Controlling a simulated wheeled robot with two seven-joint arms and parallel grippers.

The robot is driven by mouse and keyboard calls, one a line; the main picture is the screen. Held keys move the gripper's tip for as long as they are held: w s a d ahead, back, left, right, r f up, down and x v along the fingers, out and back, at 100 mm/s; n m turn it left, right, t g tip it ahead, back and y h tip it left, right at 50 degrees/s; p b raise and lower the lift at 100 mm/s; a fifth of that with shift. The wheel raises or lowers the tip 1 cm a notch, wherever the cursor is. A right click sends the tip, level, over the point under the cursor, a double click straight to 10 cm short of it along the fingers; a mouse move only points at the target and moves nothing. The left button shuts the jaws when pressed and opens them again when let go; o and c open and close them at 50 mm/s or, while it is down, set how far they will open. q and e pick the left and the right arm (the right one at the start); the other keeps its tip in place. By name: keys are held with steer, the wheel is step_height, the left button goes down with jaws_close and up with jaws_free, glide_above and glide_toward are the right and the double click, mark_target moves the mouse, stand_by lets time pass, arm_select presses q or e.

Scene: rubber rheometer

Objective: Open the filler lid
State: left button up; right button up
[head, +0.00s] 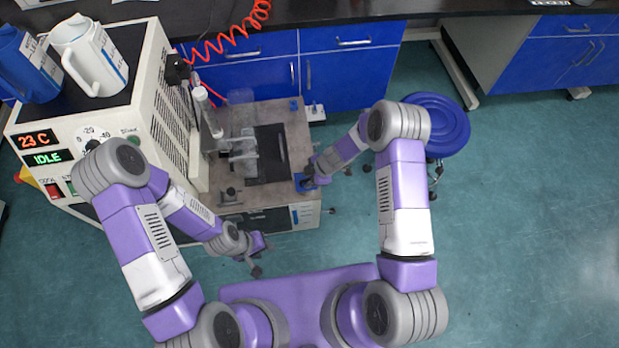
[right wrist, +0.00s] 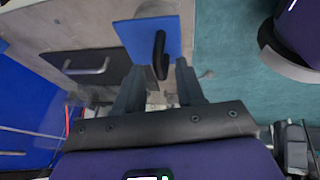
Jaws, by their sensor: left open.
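The filler lid seems to be the small blue square plate (head: 303,180) with a black handle, at the near right corner of the grey machine top. In the right wrist view the blue plate (right wrist: 140,36) and its black handle (right wrist: 160,56) lie just ahead of my right gripper (right wrist: 160,78). Its two fingers stand apart, one on either side of the handle's near end, with gaps visible. In the head view my right gripper (head: 314,176) partly hides the plate. My left gripper (head: 258,256) is open and empty, in front of the machine's near side.
The machine top (head: 285,115) has a dark recessed panel (head: 269,155) and a clear upright part (head: 243,150). A beige control box (head: 160,95) with two jugs on it stands at the left. A blue stool (head: 437,122) stands at the right.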

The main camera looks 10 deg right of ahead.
steer(key=shift+c, duration=0.3)
jaws_close()
steer(key=shift+r, duration=0.1)
